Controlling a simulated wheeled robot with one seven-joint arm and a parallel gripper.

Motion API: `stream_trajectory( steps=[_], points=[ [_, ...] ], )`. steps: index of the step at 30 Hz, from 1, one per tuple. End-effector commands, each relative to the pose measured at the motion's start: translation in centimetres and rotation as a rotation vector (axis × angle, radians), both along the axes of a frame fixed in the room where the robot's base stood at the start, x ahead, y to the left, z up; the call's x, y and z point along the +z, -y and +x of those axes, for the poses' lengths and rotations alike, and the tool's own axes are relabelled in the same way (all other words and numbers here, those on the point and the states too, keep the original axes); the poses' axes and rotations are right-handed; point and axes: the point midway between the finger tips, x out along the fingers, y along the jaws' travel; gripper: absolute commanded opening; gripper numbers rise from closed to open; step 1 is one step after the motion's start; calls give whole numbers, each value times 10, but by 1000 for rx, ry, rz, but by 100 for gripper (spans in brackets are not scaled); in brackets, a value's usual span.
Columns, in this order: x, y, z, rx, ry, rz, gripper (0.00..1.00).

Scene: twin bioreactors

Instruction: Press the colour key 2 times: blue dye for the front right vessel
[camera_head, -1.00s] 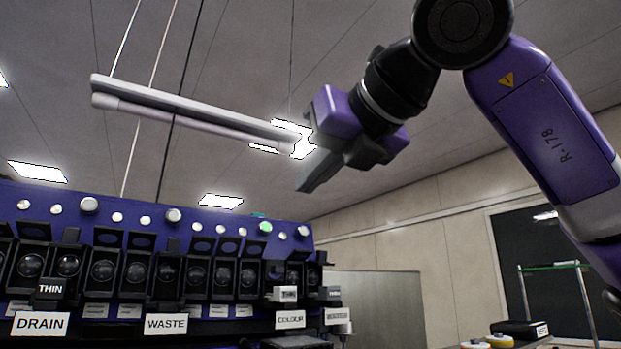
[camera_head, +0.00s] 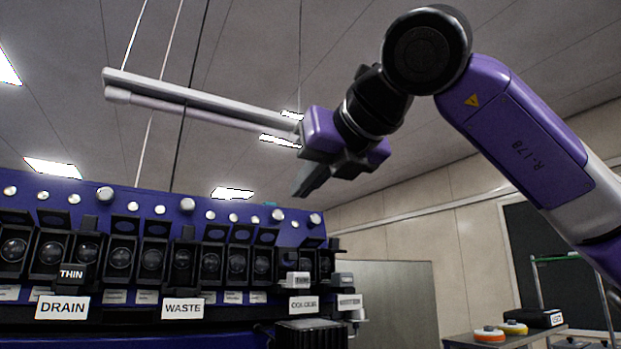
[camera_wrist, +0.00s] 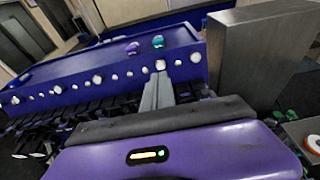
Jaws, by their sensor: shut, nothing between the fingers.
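The blue control panel (camera_head: 160,203) carries a row of dark square units with round lenses and pale knobs above. The COLOUR label (camera_head: 303,305) is at its right end, below a small light grey block (camera_head: 298,281); which part is the key itself I cannot tell. My gripper (camera_head: 302,190) is shut and empty, in the air above the panel's right end, fingers pointing down. In the wrist view its closed fingers (camera_wrist: 157,93) overlap the panel's row of knobs. No vessel can be made out as the front right one.
WASTE (camera_head: 183,308) and DRAIN (camera_head: 63,307) labels are further left. A hanging lamp bar (camera_head: 200,105) is behind my gripper. A grey metal partition (camera_head: 390,300) stands right of the panel. A side table (camera_head: 475,340) holds orange and yellow round items.

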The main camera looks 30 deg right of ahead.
Motion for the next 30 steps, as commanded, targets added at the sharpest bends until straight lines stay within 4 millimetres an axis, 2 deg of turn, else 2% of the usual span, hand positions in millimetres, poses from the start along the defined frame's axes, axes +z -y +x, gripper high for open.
stream_trajectory(
  steps=[30],
  points=[
    [-14,0,50,-1,-1,0,0]
  ],
)
